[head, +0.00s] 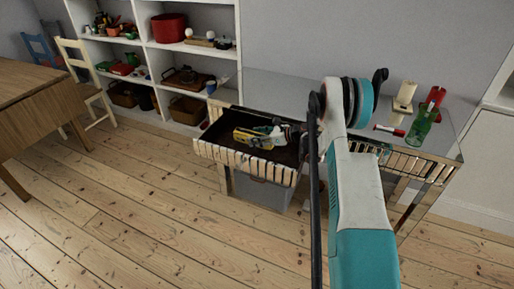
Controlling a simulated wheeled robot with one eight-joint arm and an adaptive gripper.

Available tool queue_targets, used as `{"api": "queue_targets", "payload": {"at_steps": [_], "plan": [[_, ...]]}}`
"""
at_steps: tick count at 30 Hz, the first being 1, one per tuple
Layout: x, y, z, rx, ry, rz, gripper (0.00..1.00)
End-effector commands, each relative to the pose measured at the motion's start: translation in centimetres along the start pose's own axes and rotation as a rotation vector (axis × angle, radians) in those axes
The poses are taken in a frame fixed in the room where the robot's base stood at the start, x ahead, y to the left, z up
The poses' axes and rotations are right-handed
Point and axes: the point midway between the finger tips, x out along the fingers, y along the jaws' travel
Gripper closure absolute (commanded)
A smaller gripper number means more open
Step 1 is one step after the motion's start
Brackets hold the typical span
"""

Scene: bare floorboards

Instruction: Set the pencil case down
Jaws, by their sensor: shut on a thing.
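A yellow and grey object, which looks like the pencil case (252,137), is over the open drawer (243,162) of the mirrored table. My gripper (280,132) reaches in from the right, its jaws at the right end of this object and shut on it. My arm hides part of the gripper and the right side of the drawer. I cannot tell whether the case touches the drawer's bottom.
The table top (290,92) carries a green bottle (420,128), a red-and-white marker-like item (389,130) and a cream candle-like item (404,96). A grey bin (262,190) stands below the drawer. White shelves (150,62) stand behind; floor in front is clear.

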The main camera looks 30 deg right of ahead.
Motion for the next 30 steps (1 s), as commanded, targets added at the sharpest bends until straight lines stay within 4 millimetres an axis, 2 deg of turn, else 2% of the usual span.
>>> {"api": "queue_targets", "payload": {"at_steps": [4,11,23,24,26,30], "plan": [[0.4,0.0,-1.0,0.000,0.000,0.000,0.78],[1.6,0.0,-3.9,0.000,0.000,0.000,0.78],[1.8,0.0,-4.2,0.000,0.000,0.000,0.78],[1.7,0.0,-4.2,0.000,0.000,0.000,0.40],[1.7,0.0,-4.2,0.000,0.000,0.000,0.29],[1.7,0.0,-4.2,0.000,0.000,0.000,0.29]]}}
